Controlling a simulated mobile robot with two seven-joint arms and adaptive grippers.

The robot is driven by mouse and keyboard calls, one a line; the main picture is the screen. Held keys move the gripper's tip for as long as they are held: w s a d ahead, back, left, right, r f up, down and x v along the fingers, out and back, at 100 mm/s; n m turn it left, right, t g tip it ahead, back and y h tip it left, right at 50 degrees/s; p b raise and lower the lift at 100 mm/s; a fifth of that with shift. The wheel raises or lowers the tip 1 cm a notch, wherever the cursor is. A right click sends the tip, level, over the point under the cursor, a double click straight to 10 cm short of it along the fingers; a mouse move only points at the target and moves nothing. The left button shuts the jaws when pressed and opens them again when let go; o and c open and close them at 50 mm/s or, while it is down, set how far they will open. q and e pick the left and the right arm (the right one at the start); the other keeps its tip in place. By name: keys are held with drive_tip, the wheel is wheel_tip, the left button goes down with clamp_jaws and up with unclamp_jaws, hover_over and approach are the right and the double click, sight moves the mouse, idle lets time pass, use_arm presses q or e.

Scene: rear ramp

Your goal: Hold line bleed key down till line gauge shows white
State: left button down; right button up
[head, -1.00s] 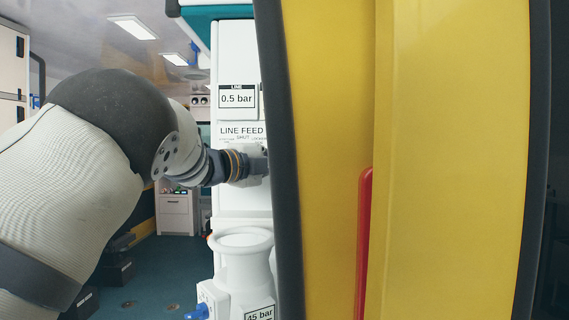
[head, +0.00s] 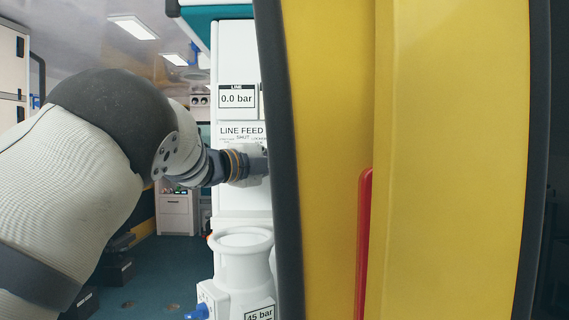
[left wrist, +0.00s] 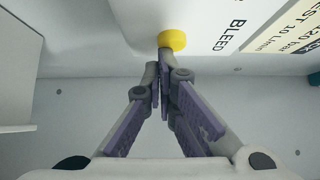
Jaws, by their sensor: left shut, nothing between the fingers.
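The line gauge (head: 237,97) on the white panel reads "0.0 bar" in dark figures on a white face. The bleed key (left wrist: 172,40) is a round yellow button beside the word "BLEED" in the left wrist view. My left gripper (left wrist: 163,58) is shut and empty, with its fingertips against the key's near edge. How far the key is pressed in cannot be told. In the head view my left gripper (head: 262,160) is at the panel below the "LINE FEED" label, partly hidden, and the key is hidden. My right gripper is not in view.
A yellow door (head: 450,160) with a dark edge and a red bar (head: 364,240) fills the right and covers part of the panel. Below my left wrist stands a white cylindrical fitting (head: 242,262) with a blue tap (head: 197,312) and a "45 bar" label.

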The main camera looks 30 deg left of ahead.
use_arm(q)
drive_tip(key=shift+a+f, duration=0.2)
drive_tip(key=shift+f, duration=0.15)
drive_tip(key=v, duration=0.7)
drive_tip(key=shift+s+d+r, duration=0.3)
drive_tip(key=shift+s, duration=0.05)
